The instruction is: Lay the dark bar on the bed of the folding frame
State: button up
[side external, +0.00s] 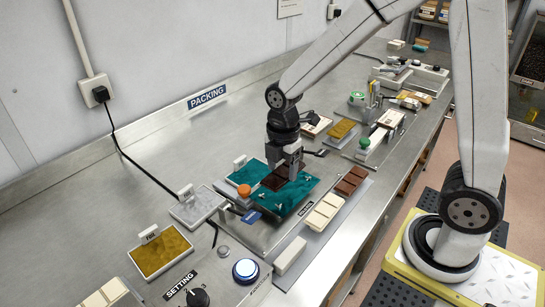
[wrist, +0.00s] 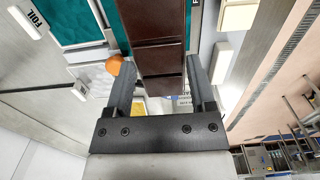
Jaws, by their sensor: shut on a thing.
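My gripper (side external: 288,168) points down over the folding frame and is shut on the dark bar (side external: 275,182). The bar is dark brown and segmented; in the wrist view the dark bar (wrist: 157,38) runs lengthwise between the two fingers (wrist: 160,75). A teal sheet (side external: 288,206) covers the bed of the folding frame, under and around the bar. An orange knob (side external: 244,191) stands at the frame's left side; this knob also shows in the wrist view (wrist: 115,65). I cannot tell whether the bar touches the sheet.
A lighter brown bar (side external: 351,181) and a cream bar (side external: 323,212) lie to the right of the frame. Trays with silver foil (side external: 196,206) and gold foil (side external: 162,252) lie to its left. Bare steel bench (side external: 130,190) lies behind.

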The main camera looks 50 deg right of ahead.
aim_at(285, 164)
jog(key=shift+w+d+f, duration=0.15)
jog(key=shift+w+d, duration=0.2)
jog(key=shift+d, duration=0.4)
jog(key=shift+w+d+f, duration=0.15)
jog(key=shift+w+d, duration=0.2)
jog(key=shift+d, duration=0.4)
jog(key=shift+f, duration=0.15)
jog(key=shift+f, duration=3)
jog(key=shift+f, duration=0.25)
jog(key=o, duration=1.2)
jog(key=shift+r, duration=3.95)
jog(key=shift+s, duration=0.1)
